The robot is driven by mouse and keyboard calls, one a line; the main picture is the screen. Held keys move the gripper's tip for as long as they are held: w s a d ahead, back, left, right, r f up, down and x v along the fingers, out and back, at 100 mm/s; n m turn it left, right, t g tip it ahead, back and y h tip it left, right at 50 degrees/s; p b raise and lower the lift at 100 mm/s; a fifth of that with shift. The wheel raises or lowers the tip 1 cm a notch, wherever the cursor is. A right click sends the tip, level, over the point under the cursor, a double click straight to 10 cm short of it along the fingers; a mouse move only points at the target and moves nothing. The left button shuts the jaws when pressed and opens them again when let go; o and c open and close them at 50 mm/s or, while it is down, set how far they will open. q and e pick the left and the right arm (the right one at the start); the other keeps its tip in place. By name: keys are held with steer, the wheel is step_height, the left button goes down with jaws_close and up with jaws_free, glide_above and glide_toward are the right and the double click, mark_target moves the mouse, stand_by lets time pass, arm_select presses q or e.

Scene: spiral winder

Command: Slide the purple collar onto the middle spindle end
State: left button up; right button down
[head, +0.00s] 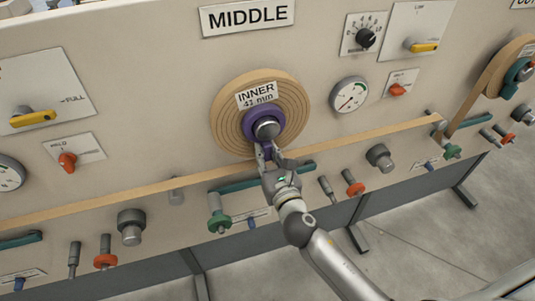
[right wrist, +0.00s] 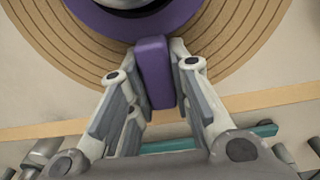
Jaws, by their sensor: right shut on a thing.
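The purple collar (head: 251,124) sits around the grey middle spindle end (head: 267,129), in front of the tan wound disc (head: 226,112) under the MIDDLE sign. In the right wrist view the collar's ring (right wrist: 180,22) shows at the top, cut by the frame edge, with a purple tab (right wrist: 155,72) below it. My right gripper (head: 268,155) is shut on this tab from below; in the right wrist view its fingers (right wrist: 158,75) lie on both sides of it. How deep the collar sits on the spindle I cannot tell. My left gripper is not in view.
An INNER label (head: 257,95) is on the disc above the collar. A tan strip (head: 120,188) runs across the panel below. A green knob (head: 219,222), red knobs (head: 354,187) and grey rollers (head: 379,156) stick out nearby. A gauge (head: 348,95) is at right.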

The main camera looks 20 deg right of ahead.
steer(key=c, duration=1.3)
jaws_free()
steer(key=shift+o, duration=0.6)
steer(key=o, duration=0.4)
steer(key=shift+s, duration=0.1)
steer(key=shift+s, duration=1.2)
steer(key=shift+s+d, duration=0.1)
steer(key=shift+s, duration=2.65)
